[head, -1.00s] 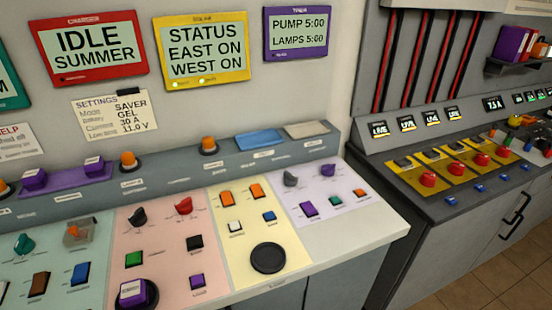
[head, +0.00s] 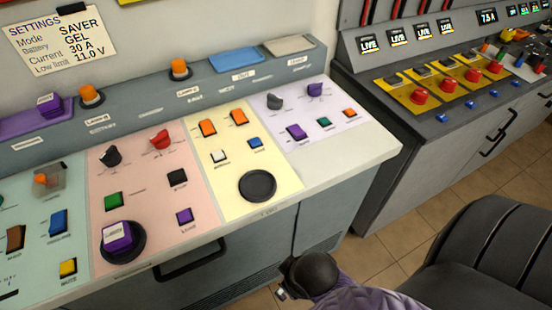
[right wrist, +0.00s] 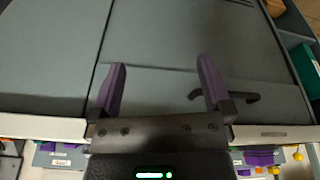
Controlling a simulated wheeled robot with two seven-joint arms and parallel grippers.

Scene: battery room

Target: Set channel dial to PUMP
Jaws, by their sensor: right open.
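In the head view, the lavender panel (head: 335,116) at the right end of the sloped console has a dark grey dial (head: 275,102) and a purple dial (head: 314,90) along its back. Their small labels are too blurred to read, so I cannot tell which is the channel dial. My right gripper (right wrist: 160,78) shows in the right wrist view, with two purple fingers spread and nothing between them. It is in front of the grey cabinet face, away from the dials. Part of my right arm shows at the bottom of the head view. My left gripper is not in view.
The panel also carries purple, teal and orange buttons. A round black pad (head: 257,187) sits on the yellow panel to its left. A cabinet handle (right wrist: 230,98) is near the right gripper. A black chair (head: 490,245) stands at lower right. A second console (head: 400,100) stands beyond.

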